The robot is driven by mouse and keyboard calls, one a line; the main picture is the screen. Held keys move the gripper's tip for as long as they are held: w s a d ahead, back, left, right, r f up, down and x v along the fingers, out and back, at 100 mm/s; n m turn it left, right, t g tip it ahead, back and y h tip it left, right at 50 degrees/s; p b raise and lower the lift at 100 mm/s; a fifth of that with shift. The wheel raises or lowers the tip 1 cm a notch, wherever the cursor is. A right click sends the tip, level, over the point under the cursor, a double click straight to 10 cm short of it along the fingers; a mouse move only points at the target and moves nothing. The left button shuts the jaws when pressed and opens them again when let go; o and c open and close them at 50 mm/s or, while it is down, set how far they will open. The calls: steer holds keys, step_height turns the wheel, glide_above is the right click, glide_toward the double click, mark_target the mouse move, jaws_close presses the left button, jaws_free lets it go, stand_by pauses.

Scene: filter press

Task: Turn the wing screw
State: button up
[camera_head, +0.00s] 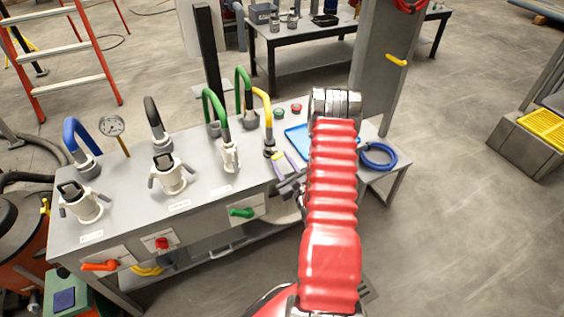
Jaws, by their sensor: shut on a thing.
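My red ribbed arm rises from the bottom of the view over the right part of a grey bench. Dark jaw-like parts, which look like my gripper (290,187), show just left of the arm at the bench's front edge. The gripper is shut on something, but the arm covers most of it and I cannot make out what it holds. I cannot pick out the wing screw with certainty; it may be behind my arm.
A blue tray (297,138) and coiled blue hose (377,157) lie near my arm.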

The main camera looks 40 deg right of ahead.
steer(key=shift+f, duration=0.15)
steer(key=o, duration=1)
steer(key=shift+o, duration=0.2)
steer(key=v, duration=1.4)
steer(key=shift+w, duration=0.15)
